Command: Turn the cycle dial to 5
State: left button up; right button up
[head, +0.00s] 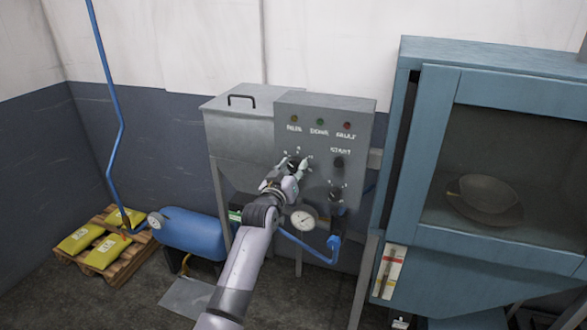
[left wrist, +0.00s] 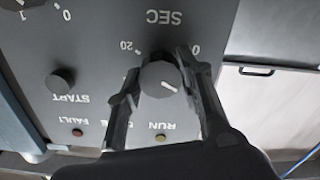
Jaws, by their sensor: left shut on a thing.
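A grey control panel (head: 325,120) carries two dials and a start button. My left gripper (head: 298,167) is at the upper-left dial. In the left wrist view, which is upside down, its fingers are shut on either side of the dark round knob (left wrist: 160,82), beside the markings SEC, 0 and 20. A white pointer line on the knob points to the lower right in that view. The other dial (head: 336,194) is at the lower right of the panel; its edge shows in the left wrist view (left wrist: 22,3). No cycle label is readable. My right gripper is not in view.
The start button (head: 338,162) is right of the held knob. Indicator lamps line the panel top. A grey hopper (head: 238,135) stands left, a blue blast cabinet (head: 450,75) right. A gauge (head: 303,219), blue tank (head: 192,232) and pallet of yellow bags (head: 80,260) are lower.

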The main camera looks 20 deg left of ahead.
pick_arm(q)
jog(key=shift+f, duration=0.2)
jog(key=o, duration=1.1)
jog(key=shift+r, duration=0.1)
jog(key=shift+o, duration=0.3)
jog(key=s, duration=1.2)
jog(key=shift+a, duration=0.2)
